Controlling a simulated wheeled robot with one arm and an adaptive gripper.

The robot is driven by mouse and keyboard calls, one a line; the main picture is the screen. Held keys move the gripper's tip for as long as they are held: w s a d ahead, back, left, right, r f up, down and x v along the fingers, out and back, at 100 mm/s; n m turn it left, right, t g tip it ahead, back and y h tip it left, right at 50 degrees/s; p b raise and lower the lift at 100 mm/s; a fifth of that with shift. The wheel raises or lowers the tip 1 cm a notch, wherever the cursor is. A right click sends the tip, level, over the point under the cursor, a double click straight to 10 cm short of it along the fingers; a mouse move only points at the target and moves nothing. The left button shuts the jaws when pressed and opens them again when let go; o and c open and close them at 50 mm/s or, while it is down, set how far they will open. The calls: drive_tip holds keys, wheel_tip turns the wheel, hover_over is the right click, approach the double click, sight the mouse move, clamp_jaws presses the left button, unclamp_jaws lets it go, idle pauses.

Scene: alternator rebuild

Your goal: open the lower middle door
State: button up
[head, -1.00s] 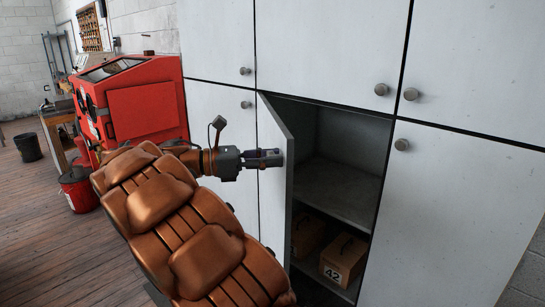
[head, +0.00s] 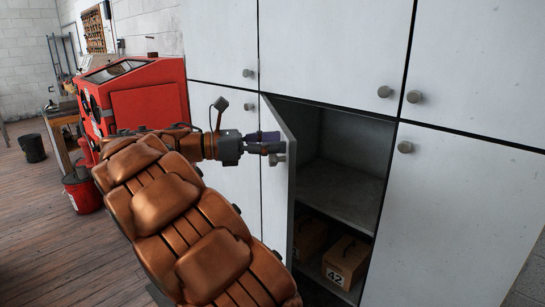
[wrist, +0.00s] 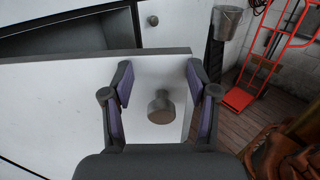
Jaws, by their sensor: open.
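The lower middle door (head: 273,190) of the white cabinet stands partly open, hinged at its left, with its free edge swung out toward me. Its round metal knob (wrist: 161,106) shows in the wrist view between the two fingers, with a gap on each side. My gripper (wrist: 160,82) is open at the door's outer face, near its upper free corner. In the head view my gripper (head: 270,143) is seen from the side, with the knob just below the fingers. The door hides the left part of the compartment.
The open compartment (head: 345,190) has a shelf, with cardboard boxes (head: 345,260) below it, one marked 42. Neighbouring doors are shut. A red cabinet (head: 145,110) and red bucket (head: 82,192) stand at left. A red hand truck (wrist: 270,60) shows in the wrist view.

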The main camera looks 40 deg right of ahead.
drive_tip(key=shift+r, duration=2.8)
drive_tip(key=shift+c, duration=0.4)
